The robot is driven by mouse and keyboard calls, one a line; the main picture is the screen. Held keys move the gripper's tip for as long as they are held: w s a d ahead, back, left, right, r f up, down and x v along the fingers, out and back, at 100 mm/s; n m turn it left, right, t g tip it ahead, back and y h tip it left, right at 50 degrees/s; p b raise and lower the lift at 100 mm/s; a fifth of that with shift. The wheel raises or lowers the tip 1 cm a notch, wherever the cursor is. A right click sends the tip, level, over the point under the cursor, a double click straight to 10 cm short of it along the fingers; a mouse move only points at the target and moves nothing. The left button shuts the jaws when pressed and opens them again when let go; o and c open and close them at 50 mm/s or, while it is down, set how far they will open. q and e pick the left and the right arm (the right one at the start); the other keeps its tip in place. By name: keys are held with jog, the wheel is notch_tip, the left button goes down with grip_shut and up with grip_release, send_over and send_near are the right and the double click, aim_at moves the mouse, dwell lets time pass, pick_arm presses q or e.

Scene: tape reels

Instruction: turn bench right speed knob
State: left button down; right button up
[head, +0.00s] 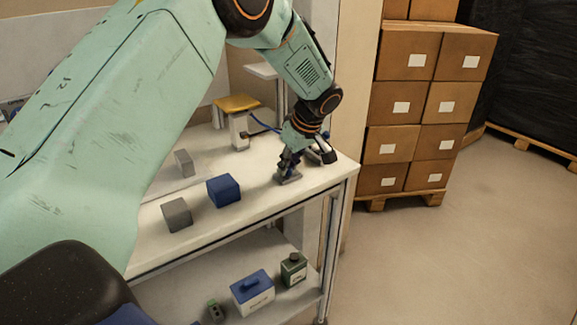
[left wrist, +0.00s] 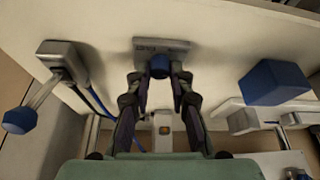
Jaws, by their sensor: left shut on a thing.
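My left gripper (head: 288,168) reaches down to a small grey control box (head: 290,178) near the right end of the white bench. In the left wrist view, the grey box (left wrist: 150,43) carries a round blue knob (left wrist: 160,67). The fingers of my left gripper (left wrist: 160,75) stand on either side of this knob and are shut on it. In the head view the knob is hidden by the gripper. My right gripper is in neither view.
A lever unit (left wrist: 62,55) with a blue end stands beside the control box. A blue cube (head: 224,190) and a grey cube (head: 177,214) sit on the bench top (head: 250,225). Stacked cartons (head: 408,55) stand at right. The floor (head: 450,260) is clear.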

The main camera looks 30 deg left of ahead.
pick_arm(q)
jog(key=shift+r+n, duration=0.1)
jog(key=shift+n, duration=0.3)
jog(key=c, duration=1.2)
grip_release()
jog(key=shift+d, duration=0.1)
jog(key=v, duration=1.2)
jog(key=shift+w, duration=0.1)
